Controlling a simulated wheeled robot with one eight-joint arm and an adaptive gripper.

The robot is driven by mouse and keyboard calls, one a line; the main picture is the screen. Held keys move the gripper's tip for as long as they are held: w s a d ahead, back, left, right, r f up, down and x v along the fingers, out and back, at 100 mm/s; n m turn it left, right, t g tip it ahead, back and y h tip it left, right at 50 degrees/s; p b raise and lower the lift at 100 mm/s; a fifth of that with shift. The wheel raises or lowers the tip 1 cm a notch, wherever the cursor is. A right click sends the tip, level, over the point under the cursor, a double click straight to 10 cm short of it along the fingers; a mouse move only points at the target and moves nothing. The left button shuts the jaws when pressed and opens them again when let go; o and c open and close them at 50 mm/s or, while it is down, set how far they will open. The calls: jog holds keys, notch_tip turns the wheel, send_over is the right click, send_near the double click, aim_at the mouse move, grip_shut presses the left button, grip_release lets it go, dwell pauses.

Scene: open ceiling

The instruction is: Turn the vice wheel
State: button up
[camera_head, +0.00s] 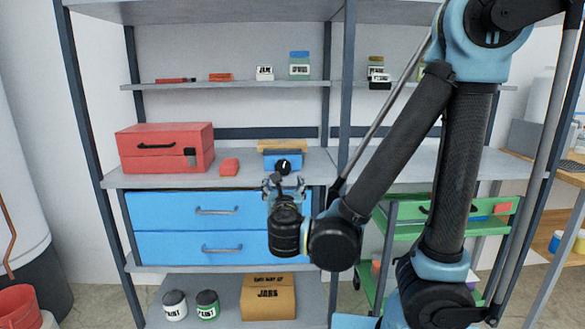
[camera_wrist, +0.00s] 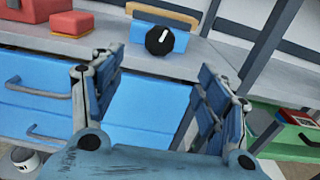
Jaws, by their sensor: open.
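A blue vice (camera_head: 270,160) with a black round wheel (camera_head: 283,167) stands at the shelf's front edge. The wheel bears a white mark that points nearly upright. In the wrist view the wheel (camera_wrist: 159,41) faces me on the front of the blue vice (camera_wrist: 183,38), with a tan bar (camera_wrist: 163,13) behind it. My gripper (camera_head: 285,185) is just below and in front of the wheel in the head view. In the wrist view my gripper (camera_wrist: 155,75) is open and empty, its two fingers apart, with the wheel beyond them and not touched.
A red toolbox (camera_head: 165,148) and a small red box (camera_head: 229,167) sit left of the vice on the grey shelf. Blue drawers (camera_head: 165,225) lie below. A green cart (camera_head: 405,225) stands at the right. The shelf right of the vice looks clear.

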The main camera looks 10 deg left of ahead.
aim_at(283, 167)
jog(key=shift+x, duration=8.7)
jog(key=c, duration=1)
